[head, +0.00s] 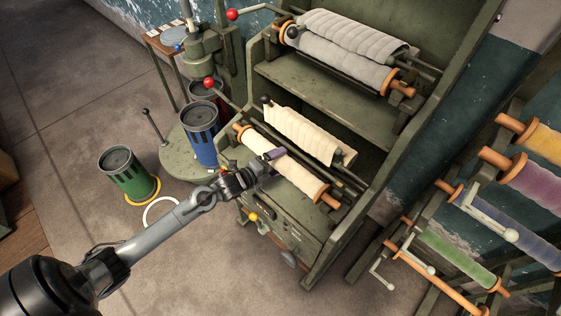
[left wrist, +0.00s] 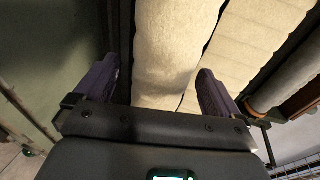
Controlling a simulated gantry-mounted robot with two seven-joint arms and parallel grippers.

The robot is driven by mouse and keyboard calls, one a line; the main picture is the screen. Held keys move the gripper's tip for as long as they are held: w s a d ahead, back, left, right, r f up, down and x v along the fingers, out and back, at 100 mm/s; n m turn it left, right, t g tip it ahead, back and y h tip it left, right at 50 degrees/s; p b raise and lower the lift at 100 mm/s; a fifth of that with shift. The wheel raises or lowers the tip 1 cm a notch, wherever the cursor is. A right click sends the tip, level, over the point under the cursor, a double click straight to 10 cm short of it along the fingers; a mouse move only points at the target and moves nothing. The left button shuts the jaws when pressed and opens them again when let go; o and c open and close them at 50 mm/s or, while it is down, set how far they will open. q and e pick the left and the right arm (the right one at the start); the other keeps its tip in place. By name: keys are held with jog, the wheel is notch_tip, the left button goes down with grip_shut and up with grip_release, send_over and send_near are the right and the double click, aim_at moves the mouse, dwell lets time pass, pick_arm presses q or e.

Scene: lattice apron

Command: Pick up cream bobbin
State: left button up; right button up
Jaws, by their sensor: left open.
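The cream bobbin (head: 290,170) is a roll of cream cloth on an orange-ended spindle, lying across the front of the green machine's lower level. In the left wrist view the cream bobbin (left wrist: 168,60) runs lengthwise up the picture from between the fingers. My left gripper (head: 270,157) is at the roll's near side, around its left-middle part. In the left wrist view my left gripper (left wrist: 160,90) is open, with one purple finger on each side of the roll. I cannot tell whether the fingers touch it. My right gripper is not in view.
Another cream roll (head: 304,135) lies just behind, with grey rolls (head: 350,50) on the upper level of the green machine (head: 320,100). Green (head: 130,175) and blue (head: 201,135) canisters stand at left. A rack of coloured bobbins (head: 540,190) stands at right. The floor (head: 70,110) at left is mostly clear.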

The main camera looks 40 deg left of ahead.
aim_at(284, 159)
pick_arm(q)
jog(key=shift+x, duration=1.75)
jog(key=shift+r, duration=0.1)
jog(key=shift+r, duration=0.1)
jog(key=c, duration=1.4)
